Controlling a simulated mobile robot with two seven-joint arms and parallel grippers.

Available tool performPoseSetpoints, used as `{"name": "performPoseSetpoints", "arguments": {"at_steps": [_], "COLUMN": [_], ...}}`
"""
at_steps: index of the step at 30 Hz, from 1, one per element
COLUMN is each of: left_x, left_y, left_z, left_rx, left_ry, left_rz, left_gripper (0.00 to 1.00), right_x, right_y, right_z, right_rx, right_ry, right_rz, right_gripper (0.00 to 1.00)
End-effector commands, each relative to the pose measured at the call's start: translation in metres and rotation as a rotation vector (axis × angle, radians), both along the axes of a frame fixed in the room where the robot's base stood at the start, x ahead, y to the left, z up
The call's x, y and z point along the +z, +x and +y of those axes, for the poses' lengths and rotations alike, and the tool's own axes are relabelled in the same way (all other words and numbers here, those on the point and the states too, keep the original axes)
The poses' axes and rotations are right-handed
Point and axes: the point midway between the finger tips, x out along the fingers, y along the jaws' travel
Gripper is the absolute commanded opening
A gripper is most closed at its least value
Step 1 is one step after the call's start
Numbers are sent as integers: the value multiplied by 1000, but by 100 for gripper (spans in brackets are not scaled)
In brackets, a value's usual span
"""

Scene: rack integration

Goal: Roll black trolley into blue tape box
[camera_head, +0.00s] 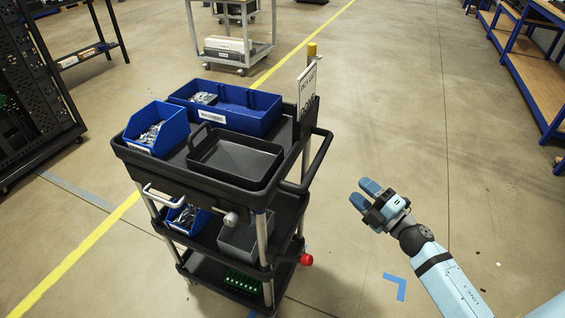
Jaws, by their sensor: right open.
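The black trolley (208,178) stands upright in the middle of the view, with three shelves on metal posts. It has a black push handle (313,165) on its right side. A blue tape corner mark (396,286) lies on the floor to the right of the trolley. My left gripper is out of view.
The trolley carries blue bins (238,108), an empty black tray (236,157) and a white sign (307,90). A yellow line (88,248) crosses the floor. A dark rack (28,90) stands left, a grey cart (235,45) behind and blue shelving (540,75) right. Open floor lies right.

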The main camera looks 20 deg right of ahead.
Motion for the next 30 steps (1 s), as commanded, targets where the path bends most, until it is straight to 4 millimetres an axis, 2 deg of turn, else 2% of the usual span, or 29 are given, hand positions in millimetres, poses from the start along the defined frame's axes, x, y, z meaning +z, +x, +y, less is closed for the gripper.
{"name": "performPoseSetpoints", "arguments": {"at_steps": [1, 8, 21, 25, 30], "left_x": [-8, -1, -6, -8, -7], "left_y": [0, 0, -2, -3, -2], "left_z": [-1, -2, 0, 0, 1], "left_rx": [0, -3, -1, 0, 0], "left_ry": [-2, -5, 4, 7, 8], "left_rz": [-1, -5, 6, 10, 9], "left_gripper": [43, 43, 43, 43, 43], "right_x": [-7, -1, 15, 19, 20], "right_y": [1, 13, 96, 115, 129], "right_z": [-3, -2, 25, 31, 35], "right_rx": [6, 14, 13, 11, 12], "right_ry": [-28, -61, -59, -57, -58], "right_rz": [-11, -21, -22, -21, -19], "right_gripper": [48, 48, 48, 48, 48]}}
